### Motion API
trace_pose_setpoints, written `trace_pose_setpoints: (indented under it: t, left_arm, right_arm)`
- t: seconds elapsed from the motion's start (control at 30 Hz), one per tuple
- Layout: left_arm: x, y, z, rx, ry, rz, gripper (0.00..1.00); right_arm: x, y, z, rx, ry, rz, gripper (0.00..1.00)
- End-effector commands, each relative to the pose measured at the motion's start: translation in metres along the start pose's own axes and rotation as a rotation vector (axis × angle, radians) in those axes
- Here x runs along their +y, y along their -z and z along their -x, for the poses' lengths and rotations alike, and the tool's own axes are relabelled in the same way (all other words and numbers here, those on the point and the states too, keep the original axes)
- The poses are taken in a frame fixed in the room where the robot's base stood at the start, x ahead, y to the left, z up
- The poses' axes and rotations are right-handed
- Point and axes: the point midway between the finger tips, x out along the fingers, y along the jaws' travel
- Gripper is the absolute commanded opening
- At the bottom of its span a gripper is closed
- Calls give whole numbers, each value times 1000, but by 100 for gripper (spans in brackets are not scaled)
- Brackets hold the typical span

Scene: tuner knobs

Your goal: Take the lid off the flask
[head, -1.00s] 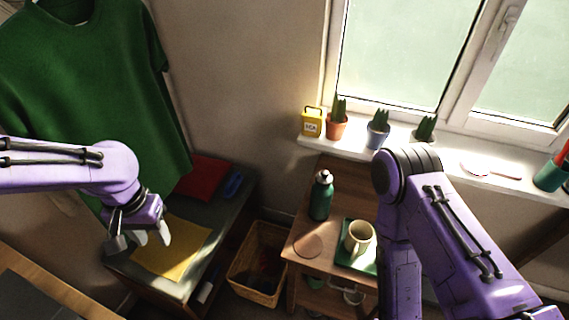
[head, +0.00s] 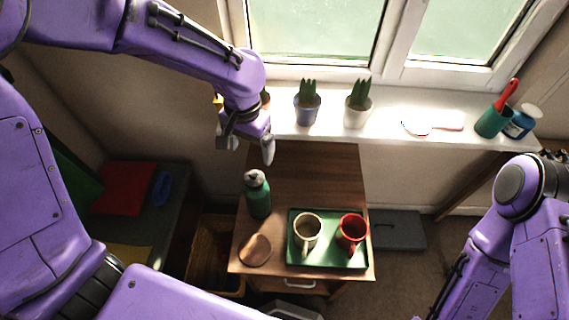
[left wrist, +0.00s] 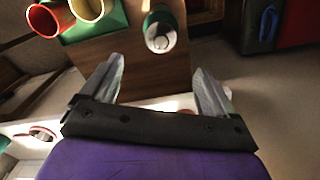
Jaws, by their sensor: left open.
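The green flask (head: 258,199) stands upright on the small wooden table, left of the tray. Its grey lid (head: 254,177) is on top. In the left wrist view the flask (left wrist: 168,35) is seen from above with its lid (left wrist: 160,38) beyond and between the fingertips. My left gripper (head: 247,152) is open and empty, above and behind the flask in the head view, apart from it. My right arm comes in at the right edge of the head view, but its gripper is out of sight.
A green tray (head: 326,262) holds a cream mug (head: 307,231) and a red mug (head: 352,232). A brown round coaster (head: 255,250) lies in front of the flask. The table's back part is clear.

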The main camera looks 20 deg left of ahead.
Motion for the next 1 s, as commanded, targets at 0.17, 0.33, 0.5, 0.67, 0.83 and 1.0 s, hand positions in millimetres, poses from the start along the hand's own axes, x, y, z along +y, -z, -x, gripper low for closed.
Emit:
trace_pose_setpoints:
  t: [0.17, 0.33, 0.5, 0.67, 0.83, 1.0]
  left_arm:
    - [2, 0, -30, -7, 0, -7, 88]
    - [5, 2, -52, -4, 0, -15, 88]
    - [1, -3, -79, -7, 0, -15, 88]
    - [0, -3, -102, -3, 1, -14, 88]
    - [0, -3, -105, 0, 1, -13, 88]
    - [-1, -3, -105, -1, 1, -12, 55]
  right_arm:
    - [0, 0, 0, 0, 1, 0, 43]
    - [0, 0, 0, 0, 1, 1, 43]
    - [0, 3, 7, 0, 1, 1, 43]
    - [0, 3, 7, 0, 0, 0, 43]
    - [0, 3, 7, 0, 0, 0, 43]
    - [0, 3, 7, 0, 0, 0, 43]
